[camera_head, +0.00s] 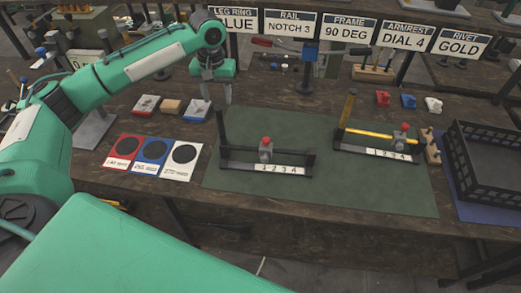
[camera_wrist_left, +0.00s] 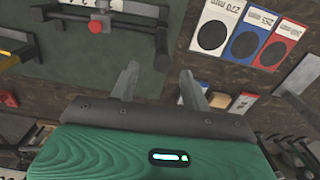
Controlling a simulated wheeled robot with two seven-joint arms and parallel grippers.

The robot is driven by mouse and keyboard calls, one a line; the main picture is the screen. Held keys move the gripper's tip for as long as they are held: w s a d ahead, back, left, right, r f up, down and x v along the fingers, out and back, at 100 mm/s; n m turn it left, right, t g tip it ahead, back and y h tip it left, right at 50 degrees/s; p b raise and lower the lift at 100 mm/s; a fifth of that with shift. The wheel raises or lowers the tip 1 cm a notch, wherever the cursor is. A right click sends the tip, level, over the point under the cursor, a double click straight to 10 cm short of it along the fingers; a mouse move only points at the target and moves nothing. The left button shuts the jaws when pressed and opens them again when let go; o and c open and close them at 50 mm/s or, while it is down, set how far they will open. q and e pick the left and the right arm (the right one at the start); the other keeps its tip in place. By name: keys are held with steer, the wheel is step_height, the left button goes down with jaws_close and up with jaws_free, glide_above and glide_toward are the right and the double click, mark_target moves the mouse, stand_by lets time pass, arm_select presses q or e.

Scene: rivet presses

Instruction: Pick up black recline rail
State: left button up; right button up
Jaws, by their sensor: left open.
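A black rail (camera_head: 250,154) runs along the left fixture on the green mat, behind a white plate numbered from 1. A black upright (camera_head: 221,128) stands at its left end, and a red-topped knob (camera_head: 266,147) sits by the rail. The wrist view shows the black rail (camera_wrist_left: 120,17) upside down at the top, left of centre. My left gripper (camera_head: 214,98) is open and empty, pointing down behind and left of this fixture. Its two fingers (camera_wrist_left: 158,88) are apart in the wrist view, with nothing between them. My right gripper is not in view.
A second fixture (camera_head: 378,152) with a yellow bar stands right on the mat (camera_head: 310,195). Red, blue and white cards (camera_head: 152,152) lie left of the mat. A black crate (camera_head: 487,160) stands far right. Signs (camera_head: 290,25) hang behind.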

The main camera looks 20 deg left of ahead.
mark_target(219, 107)
arm_select(q)
step_height(219, 107, down, 5)
steer(key=shift+r+p, duration=0.1)
steer(key=shift+p, duration=0.25)
steer(key=f+p, duration=0.1)
steer(key=f, duration=0.1)
steer(key=f+p, duration=0.1)
steer(key=f, duration=0.2)
steer(key=shift+s+a+f, duration=0.1)
steer(key=shift+a+f, duration=0.1)
steer(key=shift+f, duration=0.05)
steer(key=shift+r, duration=0.1)
jaws_close()
